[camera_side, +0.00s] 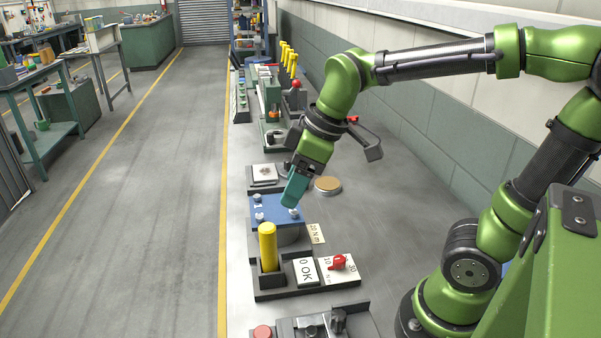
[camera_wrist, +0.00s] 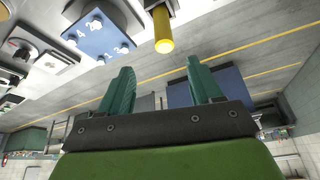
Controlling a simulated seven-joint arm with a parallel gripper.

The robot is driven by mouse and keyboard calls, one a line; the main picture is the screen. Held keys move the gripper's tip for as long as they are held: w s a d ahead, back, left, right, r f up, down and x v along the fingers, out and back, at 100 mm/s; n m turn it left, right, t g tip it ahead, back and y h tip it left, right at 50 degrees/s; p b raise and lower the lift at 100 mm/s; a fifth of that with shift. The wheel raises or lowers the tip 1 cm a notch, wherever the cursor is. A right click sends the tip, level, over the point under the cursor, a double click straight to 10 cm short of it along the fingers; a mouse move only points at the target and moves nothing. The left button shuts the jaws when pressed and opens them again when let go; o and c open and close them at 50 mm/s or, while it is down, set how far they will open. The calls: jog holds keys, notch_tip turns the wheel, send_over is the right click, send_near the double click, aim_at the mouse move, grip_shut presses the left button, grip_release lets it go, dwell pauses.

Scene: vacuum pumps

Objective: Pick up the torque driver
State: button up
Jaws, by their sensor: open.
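The torque driver, with a yellow cylindrical handle (camera_side: 268,246), stands upright in a dark holder (camera_side: 285,292) near the front of the bench in the side view. Its handle also shows at the top middle of the wrist view (camera_wrist: 162,32). My gripper (camera_side: 291,198), with teal fingers, points down over the blue plate behind the driver, apart from the handle. In the wrist view my gripper (camera_wrist: 158,70) has its two fingers spread with nothing between them. The driver's lower end is hidden in the holder.
The blue plate (camera_side: 268,207) with numbered bolts lies beyond the driver; it also shows in the wrist view (camera_wrist: 92,42). An "0 OK" display (camera_side: 306,271) and a red dial knob (camera_side: 339,262) sit right of the driver. More yellow handles (camera_side: 288,58) stand farther back.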

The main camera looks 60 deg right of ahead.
aim_at(264, 241)
jog(key=shift+a+x, duration=0.2)
jog(key=shift+x, duration=3.7)
jog(key=shift+a+x, duration=0.15)
jog(key=shift+x, duration=3.8)
jog(key=shift+r, duration=0.1)
jog(key=shift+c, duration=0.4)
grip_shut()
